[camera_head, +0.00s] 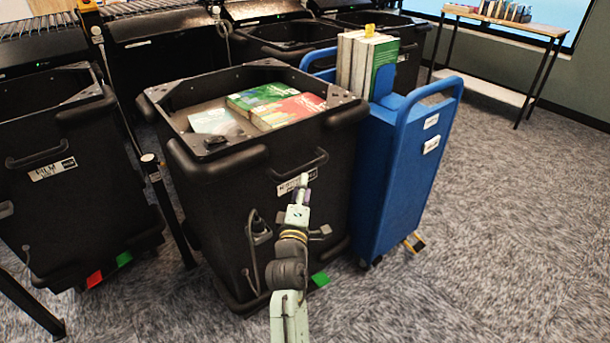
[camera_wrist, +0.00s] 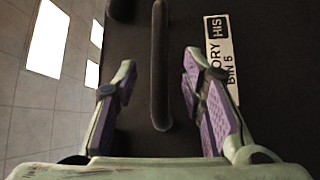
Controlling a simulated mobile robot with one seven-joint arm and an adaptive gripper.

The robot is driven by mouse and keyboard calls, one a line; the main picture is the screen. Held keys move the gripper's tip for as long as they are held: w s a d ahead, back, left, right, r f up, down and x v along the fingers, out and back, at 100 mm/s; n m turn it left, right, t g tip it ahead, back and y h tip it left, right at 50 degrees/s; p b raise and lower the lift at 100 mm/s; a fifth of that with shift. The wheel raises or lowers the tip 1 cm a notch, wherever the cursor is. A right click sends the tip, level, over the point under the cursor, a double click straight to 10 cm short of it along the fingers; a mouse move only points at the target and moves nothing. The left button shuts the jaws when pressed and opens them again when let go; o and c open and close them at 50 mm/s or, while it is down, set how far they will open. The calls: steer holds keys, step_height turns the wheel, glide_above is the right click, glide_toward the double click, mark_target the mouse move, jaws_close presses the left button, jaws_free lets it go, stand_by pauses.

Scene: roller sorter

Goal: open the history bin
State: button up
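The history bin (camera_head: 225,190) is a large black bin with a handle (camera_head: 303,165) and a white label (camera_head: 292,183) on its front. Several books lie inside it. In the wrist view the bar handle (camera_wrist: 161,70) stands upright in the picture, between and ahead of my fingers. The label (camera_wrist: 222,60) reads "HIS", "ORY" and "BIN 5", partly covered by the right finger. My gripper (camera_wrist: 160,95) is open and empty, with purple pads on its fingers. In the head view my gripper (camera_head: 302,190) is in front of the label and handle, seen from behind.
A blue cart (camera_head: 400,165) with upright books (camera_head: 365,62) stands close against the bin's right side. Another black bin (camera_head: 75,190) and a dark post (camera_head: 168,205) are at left. A table (camera_head: 510,22) stands at the back right. Carpet at right is clear.

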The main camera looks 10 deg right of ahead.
steer(key=shift+v, duration=2.25)
